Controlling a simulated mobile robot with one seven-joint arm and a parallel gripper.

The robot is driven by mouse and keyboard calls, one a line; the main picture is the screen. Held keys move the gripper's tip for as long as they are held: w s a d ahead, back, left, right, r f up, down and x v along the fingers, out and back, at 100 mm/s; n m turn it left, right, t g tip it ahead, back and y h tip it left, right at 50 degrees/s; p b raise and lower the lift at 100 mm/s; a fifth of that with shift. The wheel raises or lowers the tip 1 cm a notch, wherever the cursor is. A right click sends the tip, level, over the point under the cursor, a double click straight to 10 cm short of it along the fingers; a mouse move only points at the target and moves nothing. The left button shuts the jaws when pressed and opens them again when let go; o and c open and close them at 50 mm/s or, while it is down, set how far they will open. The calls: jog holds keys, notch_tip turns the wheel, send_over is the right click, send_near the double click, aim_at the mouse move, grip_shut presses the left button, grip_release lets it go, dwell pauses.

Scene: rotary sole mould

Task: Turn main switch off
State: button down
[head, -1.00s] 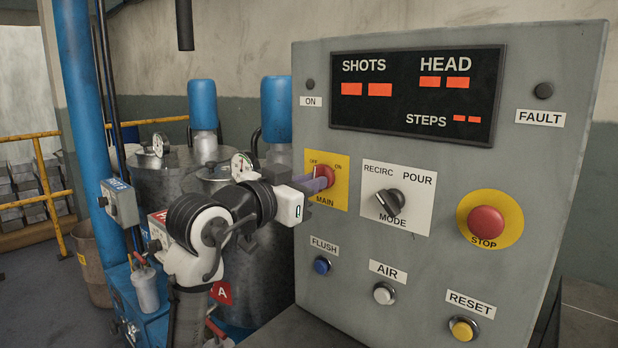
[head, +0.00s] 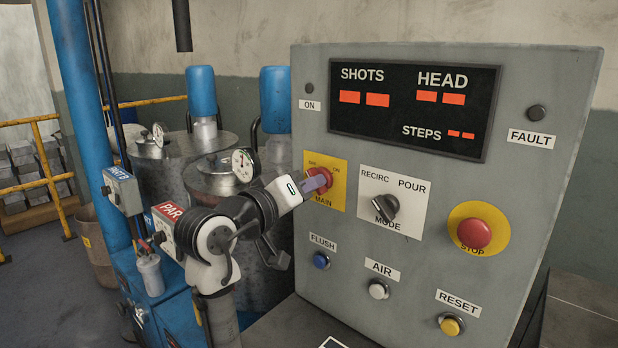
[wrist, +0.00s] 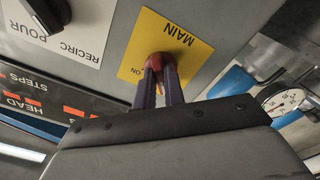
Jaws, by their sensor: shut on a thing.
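The main switch (head: 322,178) is a red rotary knob on a yellow plate (head: 337,196) marked OFF, ON and MAIN, on the left side of the grey control panel. My gripper (head: 317,183) reaches it from the left and is shut on the red knob. In the wrist view, the two dark fingers (wrist: 160,84) sit on either side of the red knob (wrist: 158,63), which partly shows between and above them. The fingers cover part of the knob, so I cannot tell its exact pointing.
The black mode knob (head: 384,208) is close on the right, with the red stop button (head: 474,233) beyond it. Blue flush (head: 321,261), white air (head: 378,290) and yellow reset (head: 451,326) buttons lie below. Metal tanks (head: 160,180) stand behind my arm. The display (head: 415,108) shows red dashes.

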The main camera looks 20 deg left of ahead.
jog(key=shift+r+n, duration=0.1)
jog(key=shift+n, duration=0.4)
jog(key=c, duration=1.5)
grip_release()
jog(key=b+v, duration=0.3)
jog(key=v, duration=1.1)
jog(key=shift+w, duration=0.1)
